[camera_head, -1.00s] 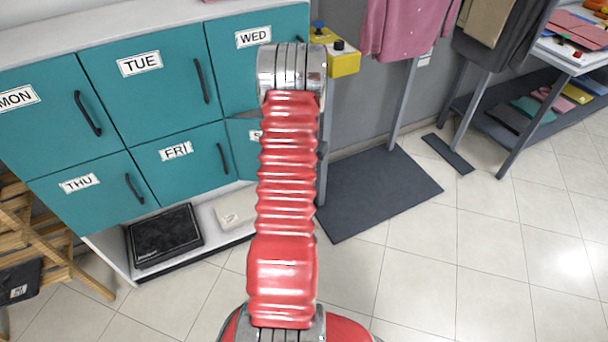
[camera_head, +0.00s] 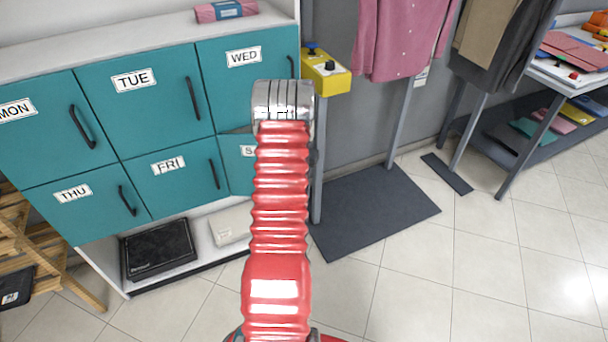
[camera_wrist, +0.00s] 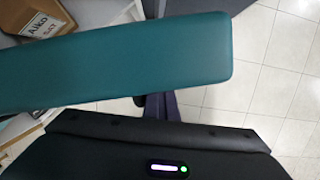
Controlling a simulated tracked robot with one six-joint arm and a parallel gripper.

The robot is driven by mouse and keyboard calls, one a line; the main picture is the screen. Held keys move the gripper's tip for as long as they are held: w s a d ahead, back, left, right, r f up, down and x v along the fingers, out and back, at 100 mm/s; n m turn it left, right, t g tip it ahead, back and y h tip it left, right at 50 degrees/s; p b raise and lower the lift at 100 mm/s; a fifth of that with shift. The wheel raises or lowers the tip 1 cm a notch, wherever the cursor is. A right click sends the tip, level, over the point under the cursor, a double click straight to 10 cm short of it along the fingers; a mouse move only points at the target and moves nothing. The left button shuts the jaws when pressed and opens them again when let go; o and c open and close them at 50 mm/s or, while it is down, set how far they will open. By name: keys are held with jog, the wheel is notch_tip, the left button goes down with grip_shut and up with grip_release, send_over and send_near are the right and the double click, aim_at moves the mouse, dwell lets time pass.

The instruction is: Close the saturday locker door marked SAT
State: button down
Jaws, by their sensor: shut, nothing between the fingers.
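The teal SAT locker door (camera_head: 238,165) is in the bottom row under WED in the head view. My red arm covers most of it, and only the start of its label shows. In the wrist view a teal door panel (camera_wrist: 120,60), most likely the same one, spans the picture and stands open, with a brown box (camera_wrist: 45,18) marked Aiko visible past it. My gripper (camera_wrist: 160,104) is shut and empty, its dark fingers at the panel's lower edge in that view. I cannot tell whether they touch it. The head view hides my gripper behind my arm.
The MON, TUE, WED, THU and FRI doors (camera_head: 180,178) look shut. A black scale-like box (camera_head: 157,250) sits on the low shelf. A yellow control box (camera_head: 327,72) on a post and a dark floor mat (camera_head: 375,210) are to the right. Tiled floor is clear at front right.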

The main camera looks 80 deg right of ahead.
jog(key=shift+w+a, duration=0.1)
jog(key=s+a+r, duration=0.1)
jog(key=a+r, duration=0.5)
jog(key=r, duration=0.3)
jog(key=shift+s+r, duration=0.25)
jog(key=shift+r, duration=0.05)
jog(key=shift+a, duration=0.1)
dwell(0.4)
